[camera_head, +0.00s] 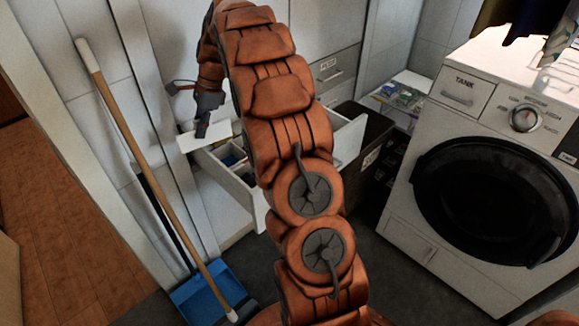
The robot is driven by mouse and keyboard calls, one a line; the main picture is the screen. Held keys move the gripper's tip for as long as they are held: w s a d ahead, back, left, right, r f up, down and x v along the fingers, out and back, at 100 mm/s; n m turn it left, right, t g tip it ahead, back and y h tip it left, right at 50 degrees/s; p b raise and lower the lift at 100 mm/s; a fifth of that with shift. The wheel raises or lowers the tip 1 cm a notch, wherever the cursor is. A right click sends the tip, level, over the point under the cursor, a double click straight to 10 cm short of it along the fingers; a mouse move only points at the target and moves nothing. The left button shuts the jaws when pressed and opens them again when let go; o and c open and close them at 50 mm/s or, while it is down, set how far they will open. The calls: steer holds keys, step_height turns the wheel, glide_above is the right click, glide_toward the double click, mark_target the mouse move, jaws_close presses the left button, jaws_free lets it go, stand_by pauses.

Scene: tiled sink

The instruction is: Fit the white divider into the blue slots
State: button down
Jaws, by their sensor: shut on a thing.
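The white divider (187,144) is a flat white panel. My gripper (201,132) is shut on its upper edge and holds it above the left part of the open white drawer (246,194). The divider hides part of the drawer behind it. Some bluish parts show inside the drawer, but they are too small and dark to tell as the blue slots. My orange arm covers the middle of the drawer.
A wooden-handled broom (145,160) leans at the left, beside a blue dustpan (207,292). A dark bin (365,140) stands right of the drawer. A white washing machine (440,235) fills the right side. A tray of small items (400,98) is at the back.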

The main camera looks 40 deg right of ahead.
steer(key=s+d+f+m+t+h, duration=0.1)
steer(key=s+d+f+m, duration=0.1)
steer(key=s+d+m, duration=0.45)
steer(key=s+d+f+m+t+h+b, duration=0.15)
steer(key=d+m, duration=0.25)
steer(key=d, duration=0.5)
steer(key=s+d+f+m+t+h, duration=0.1)
steer(key=s+d+f+m+h, duration=0.15)
steer(key=s+d+m, duration=0.35)
steer(key=shift+n+y, duration=0.3)
steer(key=shift+n, duration=0.15)
steer(key=x, duration=0.3)
steer(key=s+d+x, duration=0.1)
steer(key=x, duration=0.5)
steer(key=shift+s+d+f, duration=0.1)
steer(key=shift+d+f, duration=0.05)
steer(key=shift+f, duration=0.25)
steer(key=c, duration=1.2)
jaws_free()
steer(key=shift+f, duration=0.1)
steer(key=shift+c, duration=0.2)
